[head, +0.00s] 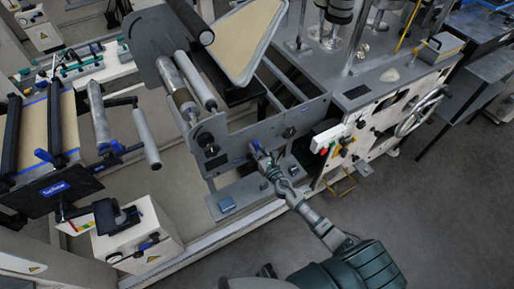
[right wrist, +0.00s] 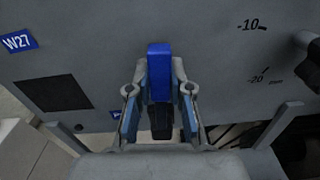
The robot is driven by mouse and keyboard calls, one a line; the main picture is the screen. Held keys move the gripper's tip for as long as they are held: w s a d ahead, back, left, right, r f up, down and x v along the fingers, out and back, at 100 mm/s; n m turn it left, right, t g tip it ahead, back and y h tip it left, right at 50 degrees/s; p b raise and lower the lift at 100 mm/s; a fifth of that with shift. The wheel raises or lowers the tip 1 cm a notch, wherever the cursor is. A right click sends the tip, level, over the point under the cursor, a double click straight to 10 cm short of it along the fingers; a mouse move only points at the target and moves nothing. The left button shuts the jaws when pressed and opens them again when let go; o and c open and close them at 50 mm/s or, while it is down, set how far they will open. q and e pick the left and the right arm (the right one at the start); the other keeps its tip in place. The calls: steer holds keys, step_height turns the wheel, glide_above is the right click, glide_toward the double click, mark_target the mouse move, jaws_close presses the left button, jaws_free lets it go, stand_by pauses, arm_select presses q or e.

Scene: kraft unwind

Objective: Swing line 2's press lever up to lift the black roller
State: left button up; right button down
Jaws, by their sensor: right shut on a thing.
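A lever with a blue upper part (right wrist: 159,65) and a dark lower end (right wrist: 161,122) stands upright against the grey side plate (right wrist: 215,50) in the right wrist view. My right gripper (right wrist: 160,115) is shut on this lever, one finger on each side. In the head view my right gripper (head: 258,150) is at the lower edge of the grey side plate; the lever is mostly hidden there. A black roller (head: 190,22) sits above the side plate beside metal rollers; I cannot tell whether it touches anything. My left gripper is not in view.
A blue W27 label (right wrist: 18,41) and a millimetre scale (right wrist: 255,50) mark the plate. A white machine with a handwheel (head: 420,112) stands to the right. Grey floor (head: 400,200) is open at lower right.

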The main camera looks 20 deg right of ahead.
steer(key=shift+s+a+f, duration=0.15)
steer(key=shift+f, duration=0.35)
steer(key=c, duration=1)
jaws_free()
steer(key=shift+c, duration=0.2)
steer(key=shift+r, duration=0.15)
steer(key=shift+r, duration=0.1)
steer(key=s+d, duration=0.1)
steer(key=s, duration=1)
steer(key=shift+s, duration=0.35)
steer(key=shift+d, duration=0.1)
